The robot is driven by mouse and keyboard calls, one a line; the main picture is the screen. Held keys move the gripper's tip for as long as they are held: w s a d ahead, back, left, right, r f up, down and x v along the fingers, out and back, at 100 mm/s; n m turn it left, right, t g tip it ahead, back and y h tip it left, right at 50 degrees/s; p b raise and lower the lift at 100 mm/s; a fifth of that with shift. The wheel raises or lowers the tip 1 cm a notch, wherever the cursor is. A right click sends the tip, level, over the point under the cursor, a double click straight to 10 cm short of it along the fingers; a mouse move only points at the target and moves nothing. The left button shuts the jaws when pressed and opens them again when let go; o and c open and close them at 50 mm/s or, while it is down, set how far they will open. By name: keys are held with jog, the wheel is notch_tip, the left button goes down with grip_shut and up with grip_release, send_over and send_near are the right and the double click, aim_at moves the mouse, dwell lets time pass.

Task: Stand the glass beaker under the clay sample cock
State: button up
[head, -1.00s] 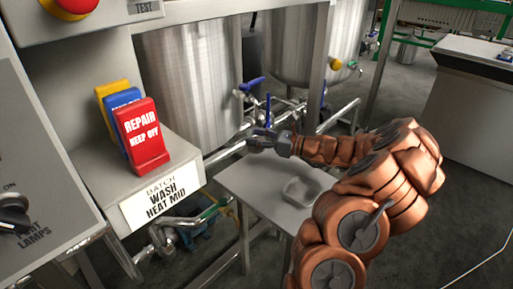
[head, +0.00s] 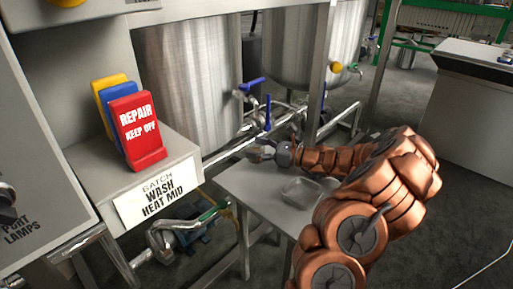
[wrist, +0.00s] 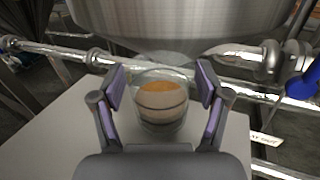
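A clear glass beaker (wrist: 161,112) shows in the wrist view, with orange and tan tones showing through its glass. It stands upright, apparently on the grey table, between the two fingers of my gripper (wrist: 160,86). The fingers are apart, with a narrow gap seeming to show on each side of the glass. In the head view my gripper (head: 262,152) is over the table's far left part; the beaker is not clear there. I cannot pick out a clay-coloured sample cock. Blue-handled valves (head: 252,84) and a yellow knob (head: 337,67) show by the tanks.
The grey table (head: 262,205) carries a shallow clear dish (head: 302,191) nearer my arm. Steel pipes (wrist: 80,50) run behind the beaker under a steel tank (wrist: 180,18). A control panel with a red "REPAIR KEEP OFF" sign (head: 138,130) stands at left.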

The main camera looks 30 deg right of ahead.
dwell(0.3)
jog(key=shift+s+d+r, duration=0.2)
jog(key=shift+s+d, duration=0.05)
jog(key=shift+s, duration=0.05)
jog(key=p+v, duration=0.4)
jog(key=v, duration=0.6)
jog(key=shift+s+d, duration=0.15)
jog(key=shift+s, duration=0.15)
jog(key=shift+s+d+f, duration=0.1)
jog(key=shift+s+d, duration=0.05)
jog(key=shift+s, duration=0.15)
